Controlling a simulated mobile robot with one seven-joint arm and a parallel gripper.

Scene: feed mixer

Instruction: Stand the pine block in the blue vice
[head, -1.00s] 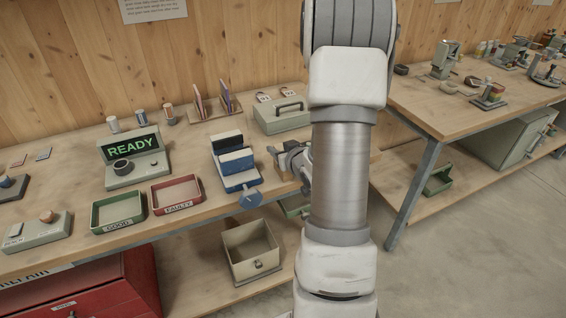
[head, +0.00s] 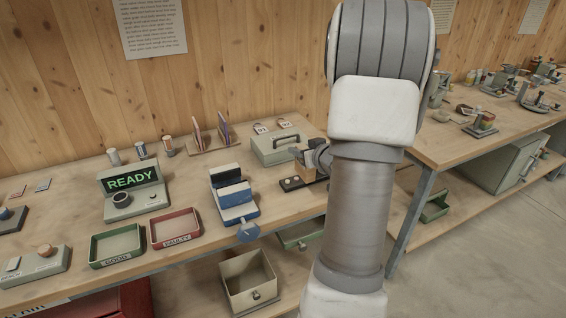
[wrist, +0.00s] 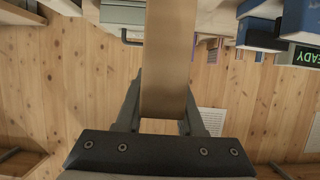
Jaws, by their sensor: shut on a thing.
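The pine block (wrist: 167,60) is a long, pale brown bar between the two fingers of my gripper (wrist: 165,105) in the wrist view. My gripper is shut on it. In the head view the gripper (head: 315,156) is partly hidden by my arm, and the block (head: 304,173) shows as a small brown piece beside it.
A grey-green toolbox (head: 276,150) stands behind the vice, to the right. A dark pad (head: 292,184) lies near the gripper. Red (head: 175,231) and green (head: 117,246) trays and the READY display (head: 132,178) are left of the vice. A second bench is at right.

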